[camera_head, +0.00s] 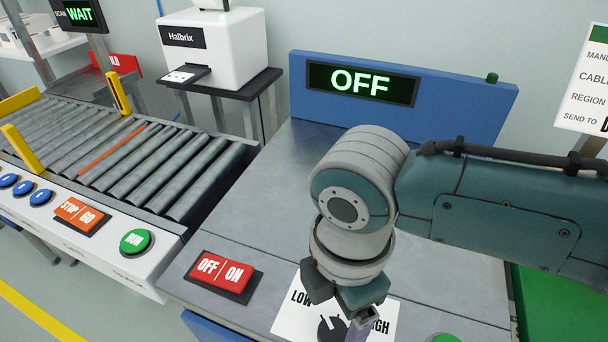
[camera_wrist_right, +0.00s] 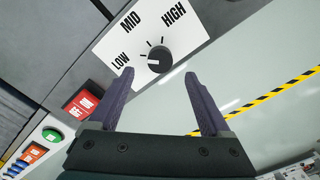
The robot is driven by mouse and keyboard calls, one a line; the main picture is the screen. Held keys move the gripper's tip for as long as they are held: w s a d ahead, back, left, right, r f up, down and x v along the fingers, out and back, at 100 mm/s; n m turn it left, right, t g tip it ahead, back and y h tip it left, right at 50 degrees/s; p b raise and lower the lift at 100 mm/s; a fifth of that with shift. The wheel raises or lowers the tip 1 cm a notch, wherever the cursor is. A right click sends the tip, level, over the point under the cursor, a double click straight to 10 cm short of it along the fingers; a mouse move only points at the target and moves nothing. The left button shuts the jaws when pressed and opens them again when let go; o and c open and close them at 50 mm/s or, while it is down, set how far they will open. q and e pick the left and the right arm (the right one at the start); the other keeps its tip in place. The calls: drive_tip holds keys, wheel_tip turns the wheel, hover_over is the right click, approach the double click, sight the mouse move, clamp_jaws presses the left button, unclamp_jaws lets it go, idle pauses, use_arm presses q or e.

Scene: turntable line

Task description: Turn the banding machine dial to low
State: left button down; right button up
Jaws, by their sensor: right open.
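The banding machine dial (camera_head: 330,329) is a dark round knob on a white plate (camera_head: 285,322) marked LOW, MID and HIGH. In the right wrist view the dial (camera_wrist_right: 157,59) shows a white pointer line, which appears to lie toward the LOW side. My right gripper (camera_wrist_right: 158,74) is open, with its two purple fingers apart and the knob showing between and just beyond their tips. In the head view my right gripper (camera_head: 350,322) hangs over the plate, hiding MID and part of HIGH. The blue machine panel (camera_head: 440,108) has a display (camera_head: 362,83) reading OFF. My left gripper is not in view.
A red OFF/ON switch (camera_head: 222,272) is left of the plate. A roller conveyor (camera_head: 110,150) has an orange STOP/GO switch (camera_head: 80,212) and a green RUN button (camera_head: 135,241). A white Halbrix printer (camera_head: 235,45) stands behind. The grey machine top (camera_head: 270,190) is clear left of my arm.

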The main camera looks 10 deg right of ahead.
sight(333, 330)
drive_tip(key=shift+r+p, duration=0.4)
drive_tip(key=shift+r, duration=1.6)
